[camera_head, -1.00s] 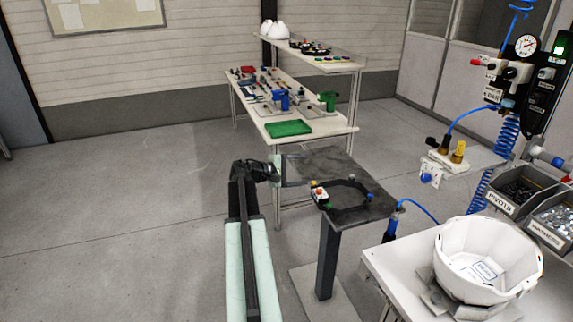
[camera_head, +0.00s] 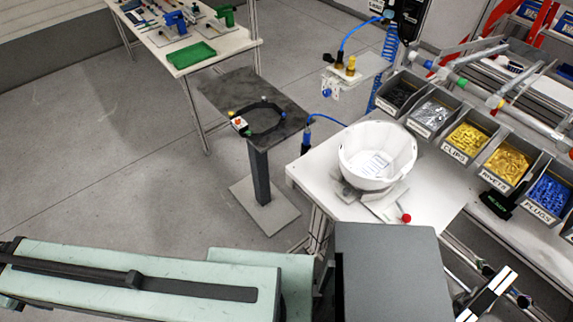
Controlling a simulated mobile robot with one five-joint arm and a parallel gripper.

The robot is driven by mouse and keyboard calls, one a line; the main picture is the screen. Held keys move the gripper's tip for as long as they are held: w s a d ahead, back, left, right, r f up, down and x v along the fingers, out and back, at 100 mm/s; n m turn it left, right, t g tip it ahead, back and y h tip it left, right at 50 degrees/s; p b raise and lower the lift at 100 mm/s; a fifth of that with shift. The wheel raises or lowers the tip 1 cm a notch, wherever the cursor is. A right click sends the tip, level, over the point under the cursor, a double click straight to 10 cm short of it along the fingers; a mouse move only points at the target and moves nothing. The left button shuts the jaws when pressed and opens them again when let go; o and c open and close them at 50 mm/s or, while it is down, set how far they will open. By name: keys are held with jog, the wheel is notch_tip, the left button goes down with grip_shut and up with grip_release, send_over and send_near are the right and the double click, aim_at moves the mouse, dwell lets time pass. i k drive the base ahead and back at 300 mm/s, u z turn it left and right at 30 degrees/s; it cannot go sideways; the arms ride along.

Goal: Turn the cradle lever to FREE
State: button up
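A white helmet shell (camera_head: 354,160) sits open side up on a grey cradle (camera_head: 380,204) at the near part of the white bench (camera_head: 435,200). A paper label lies inside the shell. A red knob (camera_head: 406,218) stands out at the cradle's front right and looks like the end of its lever. The lever's arm and any FREE marking are too small to read. My pale green arm lies across the lower left, apart from the cradle. My gripper is not in view.
Bins of small parts, including yellow clips (camera_head: 466,139) and blue plugs (camera_head: 549,193), line the bench's right side. A dark stand (camera_head: 225,92) with a black ring is to the left. A valve fixture (camera_head: 346,68) stands behind the shell. The left floor is clear.

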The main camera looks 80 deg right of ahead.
aim_at(406, 218)
jog(key=z, duration=3.35)
jog(key=k, duration=1.15)
jog(key=z, duration=0.7)
